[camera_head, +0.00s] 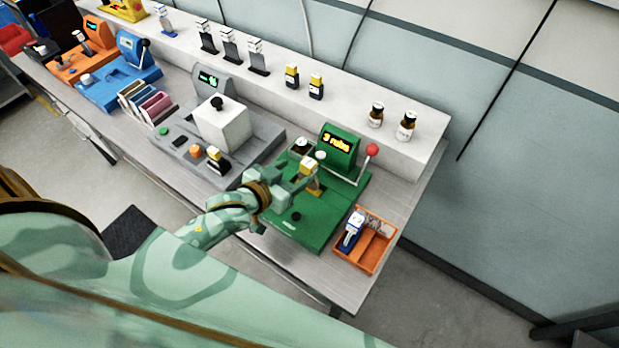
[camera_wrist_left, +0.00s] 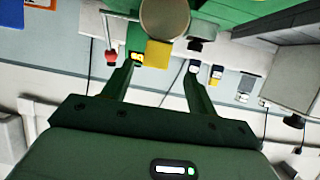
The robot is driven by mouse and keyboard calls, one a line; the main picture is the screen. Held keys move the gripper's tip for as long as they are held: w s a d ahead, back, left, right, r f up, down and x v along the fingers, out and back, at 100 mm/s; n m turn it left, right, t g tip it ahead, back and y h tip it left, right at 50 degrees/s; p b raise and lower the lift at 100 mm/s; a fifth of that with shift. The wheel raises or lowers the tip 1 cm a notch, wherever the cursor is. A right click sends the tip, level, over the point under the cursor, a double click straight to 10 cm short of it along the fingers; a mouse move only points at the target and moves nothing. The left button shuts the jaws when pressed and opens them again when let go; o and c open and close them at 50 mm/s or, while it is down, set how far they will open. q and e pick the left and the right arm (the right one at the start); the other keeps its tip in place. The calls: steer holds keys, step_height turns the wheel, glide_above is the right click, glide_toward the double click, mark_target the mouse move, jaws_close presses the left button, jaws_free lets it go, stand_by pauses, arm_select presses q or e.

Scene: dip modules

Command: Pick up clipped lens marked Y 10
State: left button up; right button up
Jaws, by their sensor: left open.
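In the left wrist view a yellow block (camera_wrist_left: 158,54) overlaps a round beige disc (camera_wrist_left: 165,17), which looks like the lens. My left gripper (camera_head: 297,180) is beside the piece, over the green machine. In the wrist view the left gripper's fingers (camera_wrist_left: 161,67) are apart, with the yellow block in line between them. Contact cannot be told. My right gripper is not in view.
A green display (camera_head: 338,146) and a red-knobbed lever (camera_head: 371,150) stand behind. An orange tray (camera_head: 378,246) holding a blue-and-white item (camera_head: 353,229) is to the right. A grey machine with a white block (camera_head: 222,125) is to the left. Bottles (camera_head: 406,125) and clipped pieces line the back shelf.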

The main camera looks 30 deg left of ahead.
mark_target(305, 168)
arm_select(q)
steer(key=shift+w+d+f, duration=0.25)
steer(key=shift+w+f, duration=0.05)
steer(key=shift+w, duration=0.35)
steer(key=shift+w+d+f, duration=0.15)
steer(key=shift+w, duration=0.15)
steer(key=b+x, duration=0.1)
steer(key=x, duration=0.3)
steer(key=shift+w+d+f, duration=0.15)
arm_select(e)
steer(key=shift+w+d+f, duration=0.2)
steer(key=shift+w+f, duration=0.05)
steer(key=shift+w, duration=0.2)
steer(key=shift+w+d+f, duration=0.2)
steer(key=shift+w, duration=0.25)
arm_select(q)
jaws_close()
